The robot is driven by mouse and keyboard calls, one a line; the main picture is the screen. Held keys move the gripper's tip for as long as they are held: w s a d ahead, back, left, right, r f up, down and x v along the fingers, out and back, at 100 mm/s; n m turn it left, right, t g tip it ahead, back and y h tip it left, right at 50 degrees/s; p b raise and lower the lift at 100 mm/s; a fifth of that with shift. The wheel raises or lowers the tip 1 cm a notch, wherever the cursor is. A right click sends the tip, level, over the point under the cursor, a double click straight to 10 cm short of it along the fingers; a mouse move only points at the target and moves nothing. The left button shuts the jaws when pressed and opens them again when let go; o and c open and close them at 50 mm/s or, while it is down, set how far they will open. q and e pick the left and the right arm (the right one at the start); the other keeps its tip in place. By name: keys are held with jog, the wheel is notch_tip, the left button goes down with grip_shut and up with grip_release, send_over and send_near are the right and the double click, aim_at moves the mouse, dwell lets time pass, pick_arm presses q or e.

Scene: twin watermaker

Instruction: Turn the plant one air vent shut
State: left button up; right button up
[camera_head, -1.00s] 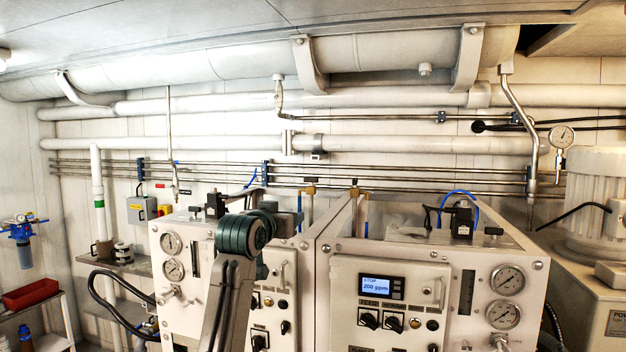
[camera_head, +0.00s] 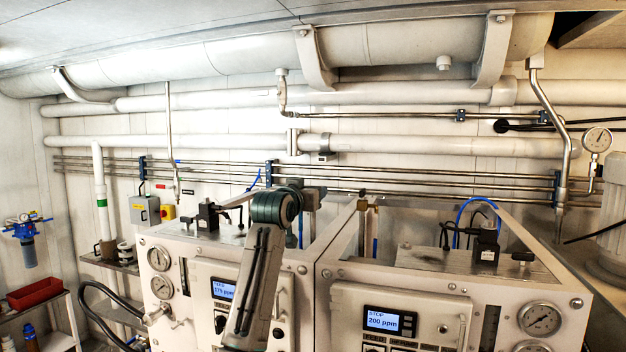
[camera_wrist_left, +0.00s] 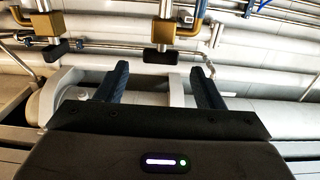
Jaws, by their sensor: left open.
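My left gripper (camera_wrist_left: 160,70) is open and empty in the left wrist view, with its two dark fingers apart. Beyond the fingertips is a brass valve (camera_wrist_left: 163,28) with a black handle (camera_wrist_left: 160,55), in line with the gap. A second brass valve (camera_wrist_left: 53,23) with a black handle (camera_wrist_left: 55,50) is to its left. I cannot tell which one is the plant one air vent. In the head view my left arm rises in front of the left cabinet (camera_head: 205,262), and its gripper is mostly hidden. One brass fitting (camera_head: 363,201) shows right of the arm. My right gripper is not in view.
The right cabinet (camera_head: 450,292) has a display and a gauge (camera_head: 540,319). Black valve blocks stand on the left (camera_head: 207,216) and right (camera_head: 487,247) cabinet tops. Thin pipes (camera_head: 420,186) run along the back wall. The space above the cabinets is mostly free.

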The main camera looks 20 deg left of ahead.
pick_arm(q)
jog(key=w+p, duration=0.2)
jog(key=w, duration=0.3)
jog(key=shift+f, duration=0.2)
jog(key=shift+w, duration=0.1)
jog(key=shift+c, duration=1.3)
jog(key=c, duration=0.7)
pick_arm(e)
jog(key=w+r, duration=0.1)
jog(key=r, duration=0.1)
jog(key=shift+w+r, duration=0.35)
